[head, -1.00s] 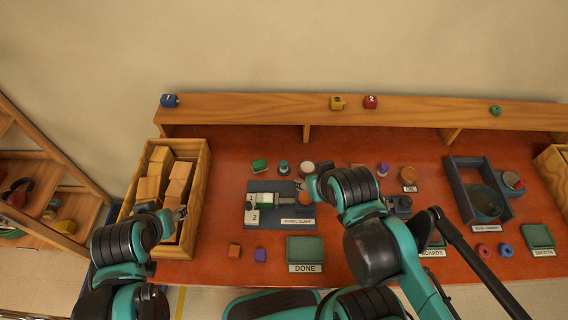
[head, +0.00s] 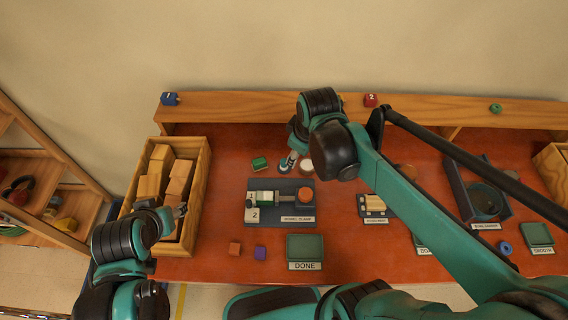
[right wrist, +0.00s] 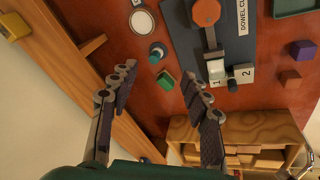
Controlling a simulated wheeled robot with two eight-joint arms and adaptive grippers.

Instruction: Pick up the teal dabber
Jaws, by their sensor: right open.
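The teal dabber (right wrist: 157,52) stands on the orange bench in the right wrist view, between the green block and a round white-topped item. My right gripper (right wrist: 168,72) is open and empty there, and the dabber lies just beyond its fingertips, between their lines. In the head view my right gripper (head: 290,158) is over the dabber's spot, so I cannot clearly separate the dabber from the fingers. My left gripper (head: 181,210) is at the right wall of the wooden crate; its jaw opening is too small to judge.
A green block (right wrist: 166,80) is close to the dabber, and the white-topped item (right wrist: 143,21) is on its other side. The dowel clamp board (head: 270,221) lies in front. A wooden shelf (head: 230,108) runs along the back. The wooden crate (head: 204,176) holds several blocks.

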